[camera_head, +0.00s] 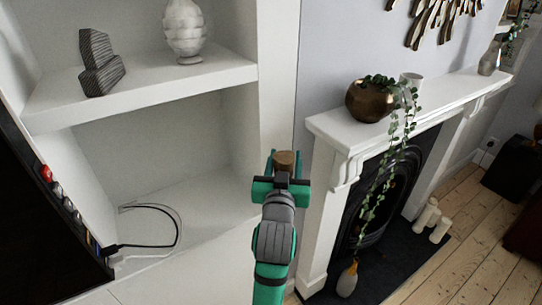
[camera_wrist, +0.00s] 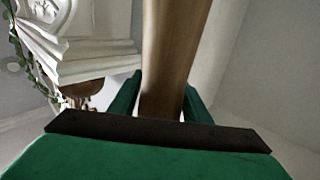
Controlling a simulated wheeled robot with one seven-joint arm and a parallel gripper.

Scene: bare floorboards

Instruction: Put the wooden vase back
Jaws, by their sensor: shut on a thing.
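The wooden vase (camera_head: 285,157) is in my gripper (camera_head: 281,177), in the middle of the head view; only its round brown top shows there. In the wrist view the vase (camera_wrist: 172,50) is a smooth brown column running up between the two green fingers of my gripper (camera_wrist: 160,98). The fingers are shut on it from both sides. The gripper is in front of the white upright between the alcove shelves and the fireplace. The vase's lower end is hidden in the head view.
At left, a white shelf (camera_head: 150,84) holds a grey stacked ornament (camera_head: 101,63) and a pale ribbed vase (camera_head: 184,30). Below is an open alcove with a black cable (camera_head: 165,208). At right, the mantel (camera_head: 440,100) holds a bronze pot (camera_head: 370,101) with a trailing plant.

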